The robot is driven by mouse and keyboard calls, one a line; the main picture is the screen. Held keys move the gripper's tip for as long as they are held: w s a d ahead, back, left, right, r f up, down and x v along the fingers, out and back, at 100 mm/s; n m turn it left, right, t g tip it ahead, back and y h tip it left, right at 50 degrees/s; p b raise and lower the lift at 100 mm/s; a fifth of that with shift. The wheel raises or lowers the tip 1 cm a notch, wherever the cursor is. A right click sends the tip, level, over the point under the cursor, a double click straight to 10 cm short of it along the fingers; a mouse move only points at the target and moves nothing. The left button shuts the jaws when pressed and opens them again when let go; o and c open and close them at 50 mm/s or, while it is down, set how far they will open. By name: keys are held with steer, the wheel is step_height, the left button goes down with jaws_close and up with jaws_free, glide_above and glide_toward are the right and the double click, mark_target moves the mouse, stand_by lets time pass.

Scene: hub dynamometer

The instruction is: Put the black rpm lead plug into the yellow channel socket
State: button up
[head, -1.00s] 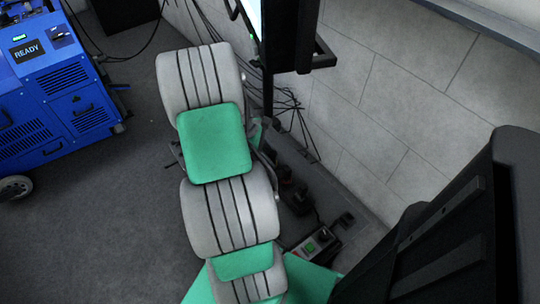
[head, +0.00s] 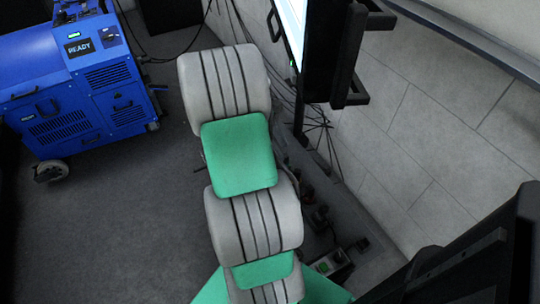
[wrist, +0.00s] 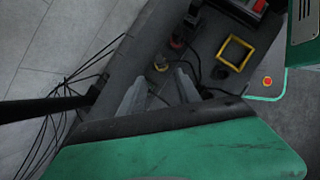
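My gripper (wrist: 160,85) shows in the wrist view as two pale grey fingers, spread apart, with no object clearly seen between them. A yellow square frame (wrist: 237,52) lies to the upper right of the fingers. A small round fitting with a yellowish rim (wrist: 160,63) sits just beyond them, with a reddish one (wrist: 177,42) farther up. I cannot tell which of these is the yellow channel socket. Dark leads run near the right finger, but I cannot single out the black rpm plug. My gripper cannot be made out in the head view.
A green panel with a black edge (wrist: 180,150) covers the bottom of the wrist view. A black pole (wrist: 50,106) with loose cables stands at left, near the tiled wall. An orange-red button (wrist: 267,82) is at right. A blue READY cart (head: 85,90) stands left, with clear floor before it.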

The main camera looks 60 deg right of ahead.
steer(key=w+a+r+m+t+h, duration=0.1)
steer(key=w+a+r+t, duration=0.35)
steer(key=w+a, duration=0.7)
steer(key=s+a+r+m+t+y, duration=0.1)
steer(key=a, duration=1.1)
steer(key=s+a+r+m+t+y, duration=0.1)
steer(key=a+t, duration=0.1)
steer(key=a, duration=1)
steer(key=shift+s+m+y, duration=0.3)
steer(key=shift+s+y, duration=0.1)
